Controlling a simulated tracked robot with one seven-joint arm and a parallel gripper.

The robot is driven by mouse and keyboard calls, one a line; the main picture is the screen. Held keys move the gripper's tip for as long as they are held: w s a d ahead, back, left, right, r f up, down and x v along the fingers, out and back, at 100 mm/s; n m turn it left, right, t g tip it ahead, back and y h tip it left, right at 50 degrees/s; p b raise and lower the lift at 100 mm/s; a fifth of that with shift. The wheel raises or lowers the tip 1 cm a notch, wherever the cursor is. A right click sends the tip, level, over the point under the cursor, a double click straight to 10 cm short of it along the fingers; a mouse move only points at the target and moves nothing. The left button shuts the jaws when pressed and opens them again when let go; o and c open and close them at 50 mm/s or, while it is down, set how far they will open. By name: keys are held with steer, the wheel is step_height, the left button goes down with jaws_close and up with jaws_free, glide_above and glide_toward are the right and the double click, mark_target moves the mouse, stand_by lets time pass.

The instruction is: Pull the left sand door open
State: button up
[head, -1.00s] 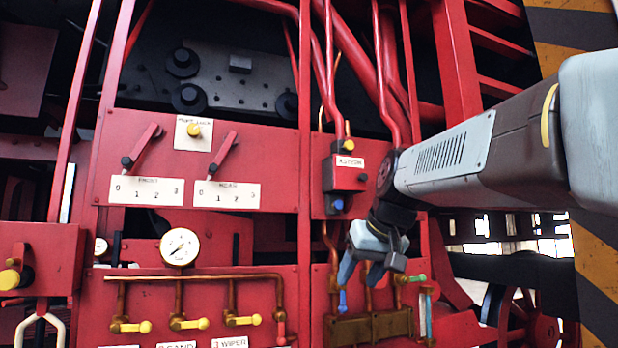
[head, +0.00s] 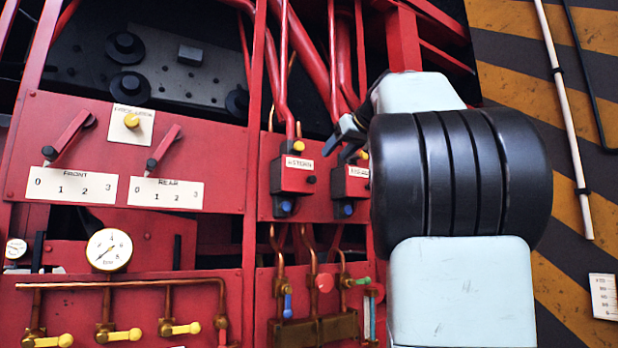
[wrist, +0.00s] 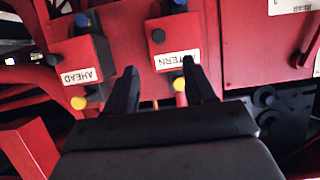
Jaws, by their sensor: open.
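I cannot make out a sand door in either view. My gripper (head: 342,140) is open and empty in front of the red panel, at the upper edge of two red boxes. The ASTERN box (head: 292,177) and the AHEAD box (head: 349,187) each have a yellow knob on top and a blue one below. The wrist view is upside down. There my gripper (wrist: 159,66) has its fingers apart, one by the AHEAD box (wrist: 88,58) and one over the ASTERN box (wrist: 174,42). I cannot tell whether they touch.
Two red levers, one over the FRONT scale (head: 72,186) and one over the REAR scale (head: 166,193), stand at left. Below are a pressure gauge (head: 109,250) and copper pipes with yellow-handled valves (head: 180,328). A striped wall (head: 560,200) stands at right. My arm hides much between.

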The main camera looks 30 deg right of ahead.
mark_target(314, 178)
steer(key=x, duration=1.2)
steer(key=shift+w+f, duration=0.25)
steer(key=shift+w, duration=0.05)
steer(key=shift+c, duration=0.4)
jaws_close()
